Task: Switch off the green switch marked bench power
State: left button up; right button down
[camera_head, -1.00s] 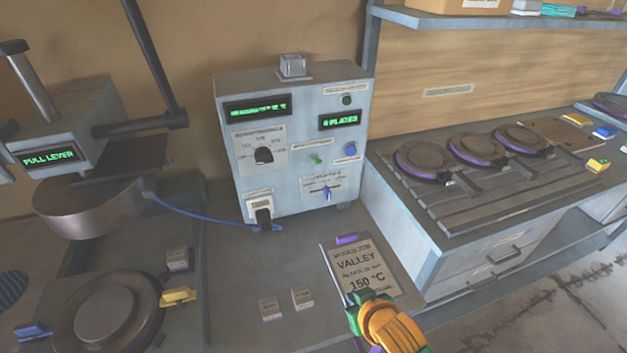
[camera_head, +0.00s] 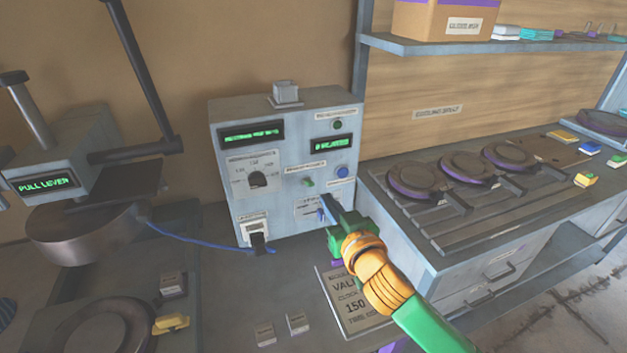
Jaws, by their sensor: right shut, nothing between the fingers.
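The grey control box (camera_head: 228,130) stands at the back of the bench. A small green switch (camera_head: 309,183) sticks out of its front, just under a label too blurred to read for certain. My right gripper (camera_head: 326,207) is shut and empty. It is in front of the box's lower right part, below and right of the green switch, and covers part of the slider panel there. I cannot tell whether its tips touch the box. My left gripper is not in view.
A blue button (camera_head: 342,171) sits right of the switch, and a black dial (camera_head: 257,179) to its left. A blue cable (camera_head: 200,243) runs to a plug on the box. A job card (camera_head: 340,315) lies below my right arm. The press (camera_head: 85,235) stands at left.

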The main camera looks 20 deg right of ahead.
aim_at(309, 183)
jog(key=w, duration=0.6)
jog(key=w+f+p, duration=0.1)
jog(key=w, duration=0.2)
jog(key=shift+w+a, duration=0.2)
jog(key=shift+w, duration=0.2)
jog(key=shift+f, duration=0.1)
